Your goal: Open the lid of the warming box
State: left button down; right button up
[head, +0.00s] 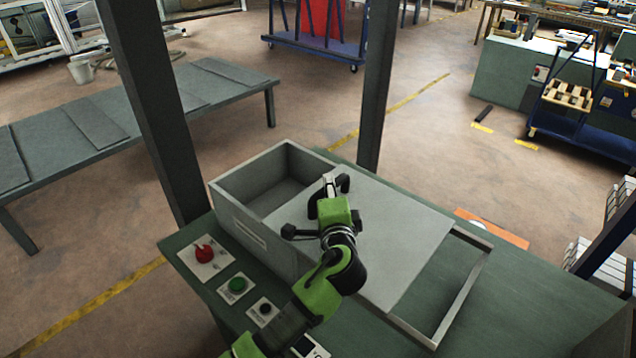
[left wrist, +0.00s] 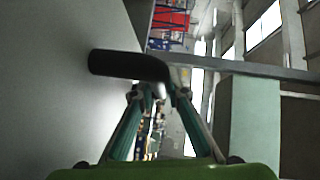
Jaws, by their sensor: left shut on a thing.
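The warming box (head: 232,222) is a grey open-topped box on a green table, its empty-looking inside showing at the left. The flat grey lid (head: 395,245) lies to the right of this opening, partly over a rail frame. A black bar handle (head: 344,183) is at the lid's left end; it also shows large in the left wrist view (left wrist: 120,65), beside the lid's grey face (left wrist: 60,80). My left gripper (head: 330,184) is shut on the handle; its fingers (left wrist: 158,92) meet at the handle in the left wrist view. My right gripper is not in view.
The grey rail frame (head: 465,290) extends right of the lid. A red knob (head: 204,253), a green button (head: 237,285) and a black button (head: 265,309) are on the table's front left. Dark posts (head: 155,110) (head: 377,85) stand behind the box. The table's right part is clear.

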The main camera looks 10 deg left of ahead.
pick_arm(q)
jog(key=shift+s+d+f, duration=0.15)
jog(key=shift+s+d, duration=0.15)
jog(key=shift+d, duration=0.15)
jog(key=shift+s+d, duration=0.15)
jog(key=shift+d, duration=0.1)
jog(key=shift+s+d, duration=0.15)
jog(key=shift+d, duration=0.05)
jog(key=c, duration=2)
grip_release()
jog(key=shift+a, duration=0.1)
jog(key=shift+o, duration=0.2)
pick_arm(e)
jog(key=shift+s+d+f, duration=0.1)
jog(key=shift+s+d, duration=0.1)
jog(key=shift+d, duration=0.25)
